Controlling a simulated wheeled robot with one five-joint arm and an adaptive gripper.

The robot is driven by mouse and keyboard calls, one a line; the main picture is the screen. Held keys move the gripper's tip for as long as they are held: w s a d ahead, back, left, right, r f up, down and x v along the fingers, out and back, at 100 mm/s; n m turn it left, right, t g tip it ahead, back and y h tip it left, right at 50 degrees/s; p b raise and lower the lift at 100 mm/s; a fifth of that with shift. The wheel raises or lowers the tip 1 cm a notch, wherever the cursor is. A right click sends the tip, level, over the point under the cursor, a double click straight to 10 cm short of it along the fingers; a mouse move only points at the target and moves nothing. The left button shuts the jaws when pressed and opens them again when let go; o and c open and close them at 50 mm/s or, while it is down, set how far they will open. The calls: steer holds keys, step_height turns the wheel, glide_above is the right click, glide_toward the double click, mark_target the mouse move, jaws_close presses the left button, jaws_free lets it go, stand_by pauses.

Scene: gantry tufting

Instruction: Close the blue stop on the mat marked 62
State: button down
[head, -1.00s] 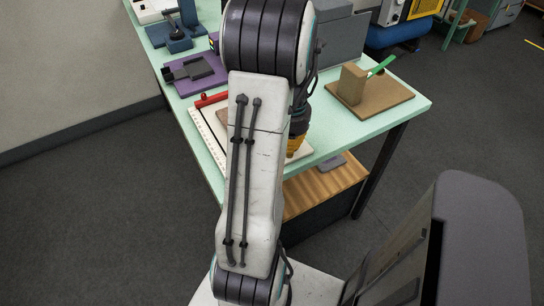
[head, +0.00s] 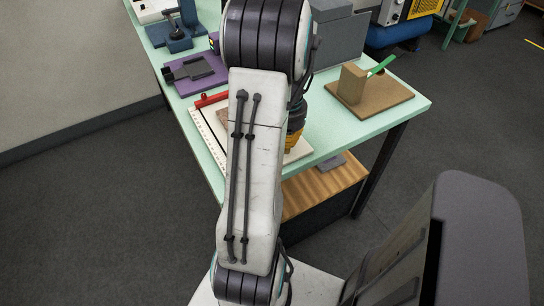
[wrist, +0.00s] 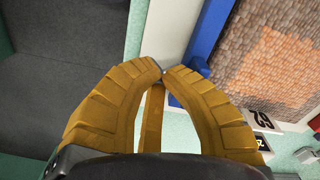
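In the wrist view a blue bar (wrist: 208,38), seemingly the blue stop, runs along the left edge of a brown patterned mat with an orange patch (wrist: 285,55). A white tag (wrist: 261,116) by the mat reads 62, upside down. My gripper (wrist: 163,73) has yellow ribbed fingers whose tips meet, with nothing clear between them. The tips are just left of the blue bar; the right finger covers its near end. I cannot tell whether they touch it. In the head view my arm hides most of the mat and the blue bar; part of my gripper (head: 294,142) shows beside it.
The green table (head: 345,125) also holds a red bar (head: 211,100) on a white-edged board, a purple fixture (head: 194,74), a brown board with a block and green handle (head: 370,100), and a grey box (head: 340,40). A wooden shelf (head: 322,187) is below.

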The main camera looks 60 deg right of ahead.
steer(key=shift+w+d+p, duration=0.4)
steer(key=shift+w+d, duration=0.5)
steer(key=shift+w, duration=0.3)
steer(key=shift+w+d+p, duration=0.4)
steer(key=shift+w+d, duration=0.45)
steer(key=shift+w, duration=0.35)
stand_by(1.9)
steer(key=shift+s+a, duration=0.4)
steer(key=shift+s, duration=0.1)
stand_by(0.6)
steer(key=shift+r, duration=0.1)
step_height(320, 180, up, 8)
steer(key=p, duration=0.5)
steer(key=shift+p, duration=0.35)
stand_by(0.9)
